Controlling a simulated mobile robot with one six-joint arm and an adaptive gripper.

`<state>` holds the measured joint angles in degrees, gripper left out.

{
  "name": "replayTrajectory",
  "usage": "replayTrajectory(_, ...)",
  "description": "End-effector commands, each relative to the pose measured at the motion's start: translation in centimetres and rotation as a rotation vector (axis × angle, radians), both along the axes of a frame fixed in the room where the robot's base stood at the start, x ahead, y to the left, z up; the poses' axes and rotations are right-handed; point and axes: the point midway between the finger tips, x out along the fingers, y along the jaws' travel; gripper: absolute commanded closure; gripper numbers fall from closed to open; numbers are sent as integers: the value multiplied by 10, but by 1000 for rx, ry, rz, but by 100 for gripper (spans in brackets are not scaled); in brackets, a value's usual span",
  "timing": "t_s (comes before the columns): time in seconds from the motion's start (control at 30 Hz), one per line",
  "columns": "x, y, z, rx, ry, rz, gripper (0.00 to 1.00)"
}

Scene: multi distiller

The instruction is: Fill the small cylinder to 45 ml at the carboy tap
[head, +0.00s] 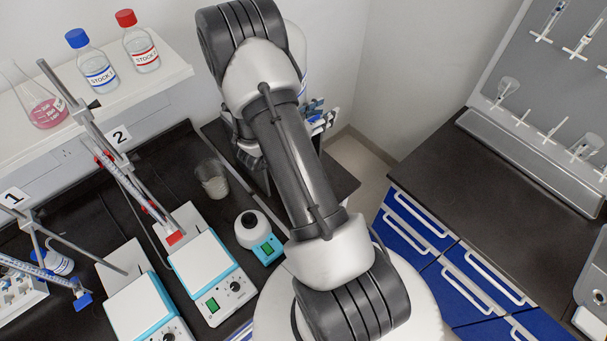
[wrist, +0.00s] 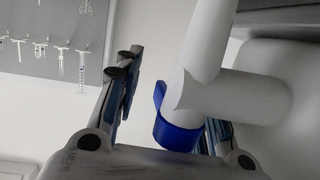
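My gripper (wrist: 170,100) is open, with its fingers apart, one on each side of a white pipe-like fitting with a blue band (wrist: 178,132). This fitting looks like the carboy tap. It hides part of the right finger, and a gap shows beside the left finger. In the head view my gripper (head: 318,118) is small and partly behind my arm, beside the pale carboy (head: 297,60), which my arm mostly covers. I see no cylinder held between the fingers. Graduated glassware (head: 586,42) hangs on the wall rack at right; I cannot tell which piece is the small cylinder.
A beaker (head: 212,180) stands on the left bench near two stirrer plates (head: 205,270) with burette stands. Stock bottles (head: 92,65) and a flask (head: 38,100) sit on the shelf above. The dark right counter (head: 480,180) has clear room.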

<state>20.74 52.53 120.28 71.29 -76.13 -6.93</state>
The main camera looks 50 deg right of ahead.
Motion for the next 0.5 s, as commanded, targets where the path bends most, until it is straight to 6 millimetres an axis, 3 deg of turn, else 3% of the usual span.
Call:
replayTrajectory(0.33,1,3,1,0,0,1,62)
replayTrajectory(0.5,2,25,5,0,1,5,62)
